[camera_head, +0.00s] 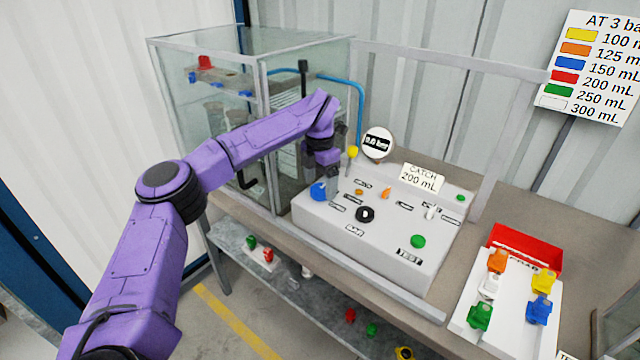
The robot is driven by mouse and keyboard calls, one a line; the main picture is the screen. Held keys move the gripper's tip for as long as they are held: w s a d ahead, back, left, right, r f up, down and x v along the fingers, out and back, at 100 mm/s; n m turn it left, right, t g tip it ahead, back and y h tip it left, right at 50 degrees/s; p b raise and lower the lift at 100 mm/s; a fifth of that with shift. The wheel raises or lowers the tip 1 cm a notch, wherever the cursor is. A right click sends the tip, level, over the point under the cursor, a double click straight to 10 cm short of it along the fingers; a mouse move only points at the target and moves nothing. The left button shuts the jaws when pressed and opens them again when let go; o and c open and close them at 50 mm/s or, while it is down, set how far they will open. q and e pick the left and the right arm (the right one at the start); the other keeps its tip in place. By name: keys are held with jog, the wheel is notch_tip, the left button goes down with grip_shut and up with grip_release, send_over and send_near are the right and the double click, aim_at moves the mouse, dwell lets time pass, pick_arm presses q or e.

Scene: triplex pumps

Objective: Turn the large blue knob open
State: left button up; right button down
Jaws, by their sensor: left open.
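The large blue knob (318,191) sits at the left end of the light grey control panel (385,243). My purple left arm reaches in from the left, and my left gripper (333,187) points down just right of the knob, above the panel. The gripper is open. It looks very close to the knob, but I cannot tell whether a finger touches it. The fingertips are small and partly hard to make out. My right gripper is not in view.
The panel also carries a black knob (365,214), a green button (418,241), a yellow-tipped lever (352,152) and a round gauge (377,143). A glass cabinet (215,85) stands behind. A white rack (507,310) with coloured pieces and a red bin (525,247) are right.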

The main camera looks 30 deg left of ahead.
pick_arm(q)
jog(key=shift+f, duration=0.35)
jog(key=shift+s, duration=0.2)
jog(key=c, duration=1)
jog(key=shift+c, duration=0.2)
